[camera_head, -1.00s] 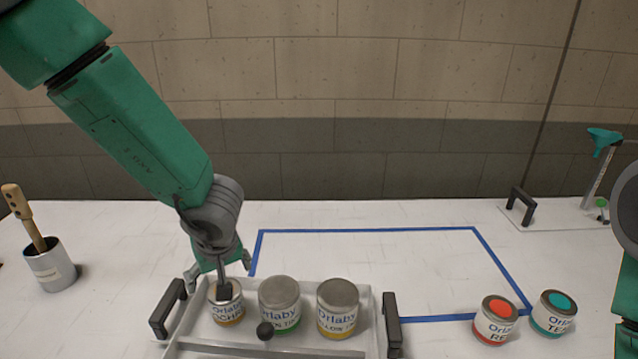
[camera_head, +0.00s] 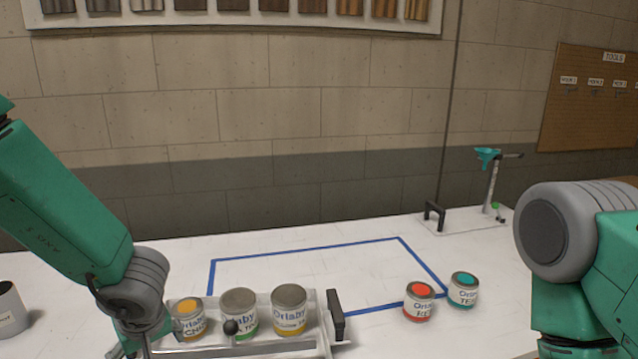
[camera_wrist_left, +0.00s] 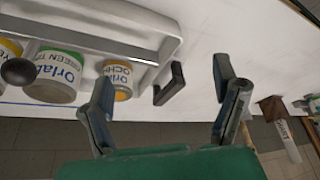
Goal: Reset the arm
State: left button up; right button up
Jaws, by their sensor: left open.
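My left arm comes in at the left of the head view, with its gripper (camera_head: 138,343) low at the tray's left end and partly cut off. In the left wrist view the left gripper (camera_wrist_left: 165,74) has its fingers wide apart with nothing between them. The tray's black handle (camera_wrist_left: 172,82) shows behind that gap. The ochre can (camera_head: 190,324), with an orange top, stands in the tray (camera_head: 320,336) close to the gripper but apart from it. It also shows in the left wrist view (camera_wrist_left: 119,76). My right arm is at the right; its gripper is out of view.
A green-label can (camera_head: 240,311) and a yellow-label can (camera_head: 289,312) stand in the tray, grey on top. A pot (camera_head: 10,310) is at far left.

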pick_arm(q)
jog(key=s+a+f+m, duration=0.2)
jog(key=s+f+m, duration=0.4)
jog(key=s+f, duration=0.7)
jog(key=s+d+f+m+g+h, duration=0.1)
jog(key=s+d+f+m+h, duration=0.15)
jog(key=s, duration=0.45)
jog(key=s+d+f+m+g+h, duration=0.1)
jog(key=s+d+f+g, duration=0.1)
jog(key=s+f, duration=0.35)
notch_tip(320, 180, down, 10)
jog(key=s+b, duration=0.1)
jog(key=b, duration=1)
jog(key=shift+s+a, duration=0.15)
jog(key=shift+a, duration=0.1)
pick_arm(e)
notch_tip(320, 180, down, 12)
jog(key=shift+w+d+r, duration=0.25)
jog(key=shift+w, duration=0.05)
pick_arm(q)
jog(key=shift+d+r, duration=0.1)
jog(key=shift+d, duration=0.05)
pick_arm(e)
jog(key=shift+d, duration=0.2)
jog(key=shift+a, duration=0.15)
